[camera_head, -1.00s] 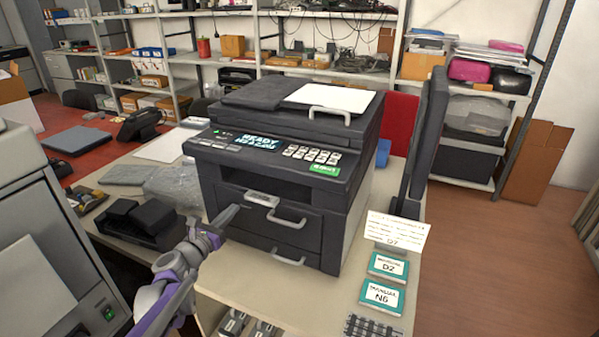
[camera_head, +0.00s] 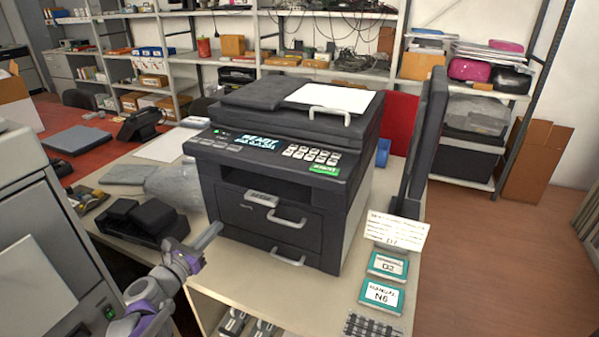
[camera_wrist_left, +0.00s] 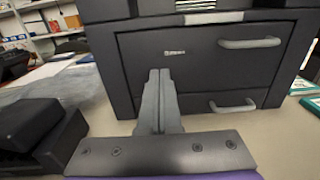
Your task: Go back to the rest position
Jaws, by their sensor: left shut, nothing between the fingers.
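My left gripper (camera_head: 217,229) is shut and empty in the head view, just left of the front of the black printer (camera_head: 262,215). It points toward the printer and appears apart from it. In the left wrist view the closed fingers (camera_wrist_left: 159,76) stand in front of the printer's front panel (camera_wrist_left: 190,62), left of its grey handles. The printer's drawers look closed, and its lit display shows green-white text. My right gripper is not in view.
A dark desk device (camera_head: 145,221) stands left of the printer. Two teal manual boxes (camera_head: 380,297) and a white card (camera_head: 398,231) are on the table's right. A grey cabinet (camera_head: 45,240) stands at the left. Shelves line the back wall.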

